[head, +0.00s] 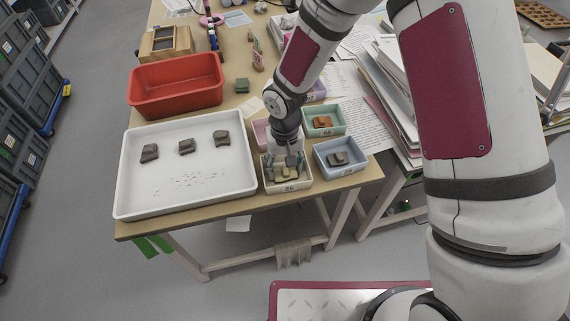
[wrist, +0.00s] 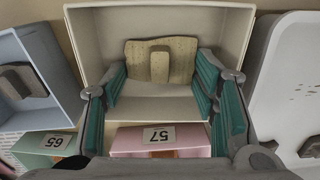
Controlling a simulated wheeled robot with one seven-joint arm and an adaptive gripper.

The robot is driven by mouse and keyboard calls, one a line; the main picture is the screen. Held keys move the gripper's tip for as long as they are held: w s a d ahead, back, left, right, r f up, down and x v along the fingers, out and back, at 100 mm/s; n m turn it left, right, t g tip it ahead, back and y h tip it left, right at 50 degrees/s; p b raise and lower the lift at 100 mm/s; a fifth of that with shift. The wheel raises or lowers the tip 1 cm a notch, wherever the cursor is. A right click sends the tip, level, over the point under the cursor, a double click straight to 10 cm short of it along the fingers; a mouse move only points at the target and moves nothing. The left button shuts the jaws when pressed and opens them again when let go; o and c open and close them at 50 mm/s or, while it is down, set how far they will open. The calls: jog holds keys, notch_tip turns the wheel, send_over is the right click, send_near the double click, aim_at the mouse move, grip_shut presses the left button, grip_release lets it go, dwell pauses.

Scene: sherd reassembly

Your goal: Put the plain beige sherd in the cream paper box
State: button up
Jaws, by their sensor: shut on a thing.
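The plain beige sherd (wrist: 134,64) is speckled, with a narrow upright block-like part at its middle. My gripper (wrist: 160,80) has its teal-padded fingers on the sherd's two sides, shut on it. Sherd and fingertips are inside the cream paper box (wrist: 242,35); whether the sherd touches the box floor I cannot tell. In the head view, the cream box (head: 303,186) stands at the table's front edge, right of the white tray. My gripper (head: 284,168) reaches down into it from above, and the sherd (head: 285,173) shows only partly between the fingers.
A pink box (wrist: 128,141) labelled 57, a green box (head: 340,128) and a blue box (head: 358,168) stand close around the cream box. The white tray (head: 150,195) holds three dark sherds and small chips. A red bin (head: 175,90) stands behind; paper stacks (head: 395,95) lie right.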

aim_at(285, 168)
jog(key=o, duration=0.9)
jog(key=shift+c, duration=0.2)
notch_tip(285, 168, up, 12)
jog(key=shift+r+p, duration=0.15)
jog(key=shift+p, duration=0.15)
